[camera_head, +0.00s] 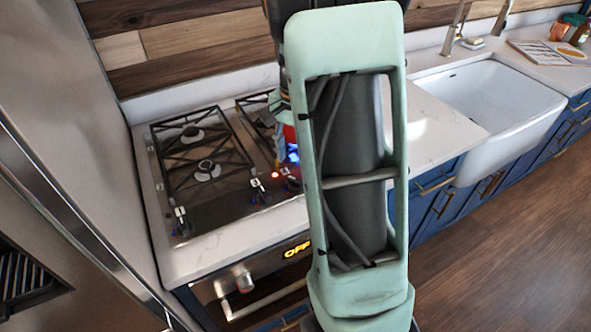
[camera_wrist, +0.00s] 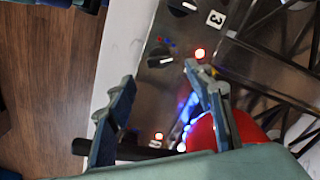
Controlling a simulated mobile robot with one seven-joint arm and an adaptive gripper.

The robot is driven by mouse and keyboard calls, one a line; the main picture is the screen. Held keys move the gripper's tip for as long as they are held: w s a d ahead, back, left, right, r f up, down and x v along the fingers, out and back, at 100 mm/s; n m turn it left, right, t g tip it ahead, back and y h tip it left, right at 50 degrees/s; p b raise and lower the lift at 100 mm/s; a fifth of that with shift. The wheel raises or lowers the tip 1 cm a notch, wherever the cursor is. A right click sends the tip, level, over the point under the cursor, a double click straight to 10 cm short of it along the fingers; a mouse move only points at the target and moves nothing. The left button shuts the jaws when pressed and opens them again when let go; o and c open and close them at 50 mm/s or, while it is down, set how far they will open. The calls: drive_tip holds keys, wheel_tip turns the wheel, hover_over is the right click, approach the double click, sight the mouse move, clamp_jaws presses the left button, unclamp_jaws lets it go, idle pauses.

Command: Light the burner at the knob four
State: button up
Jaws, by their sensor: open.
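The gas cooktop (camera_head: 225,208) has a row of black knobs along its front edge. In the wrist view one knob (camera_wrist: 184,5) is at the top, near a "3" label (camera_wrist: 215,18), and another knob (camera_wrist: 160,57) lies below it. A "4" label is not readable in either view. My gripper (camera_wrist: 160,115) is open over the cooktop's front edge, one finger each side of a dark bar. I cannot tell whether it touches anything. In the head view my arm hides the gripper and the right-hand knobs.
A red rounded object (camera_wrist: 200,132) sits beside the right finger, with a blue glow next to it. Red indicator lights (camera_wrist: 200,53) show on the panel. A white sink (camera_head: 495,105) stands right; black grates (camera_head: 190,150) cover the burners.

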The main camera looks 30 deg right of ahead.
wheel_tip(320, 180, up, 5)
drive_tip(key=shift+r, duration=0.1)
drive_tip(key=shift+d, duration=0.1)
idle(0.5)
